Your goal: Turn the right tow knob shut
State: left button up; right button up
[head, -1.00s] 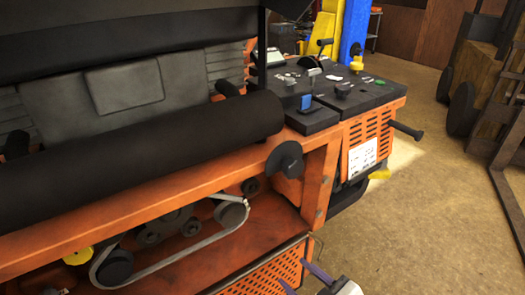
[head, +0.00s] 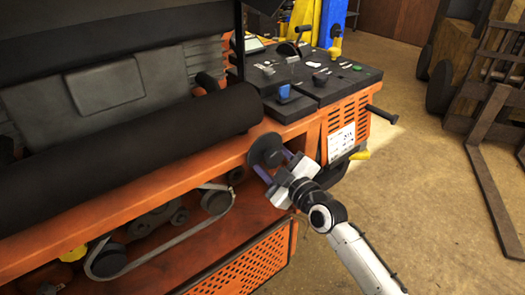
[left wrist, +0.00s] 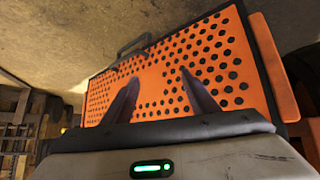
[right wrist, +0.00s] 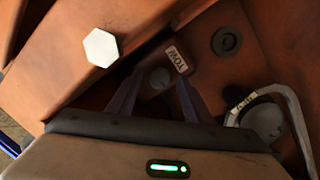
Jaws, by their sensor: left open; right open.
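In the right wrist view, a small round grey knob (right wrist: 160,78) sits in the recess below a TOW label (right wrist: 176,60). It shows between the fingertips of my right gripper (right wrist: 160,84), which is open. I cannot tell whether the fingers touch it. In the head view my right gripper (head: 271,163) is at the mower's orange front frame, overlapping a black disc (head: 265,147); the tow knob is hidden there. My left gripper (left wrist: 157,78) is open and empty in front of an orange perforated panel (left wrist: 205,55). It is out of the head view.
A white hex bolt head (right wrist: 101,47) stands left of the right fingers. A pulley with a belt (right wrist: 265,118) lies to the right.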

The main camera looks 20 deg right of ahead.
jog(key=shift+w+a, duration=0.1)
jog(key=shift+w, duration=0.25)
jog(key=c, duration=1.1)
jog(key=shift+o, duration=0.2)
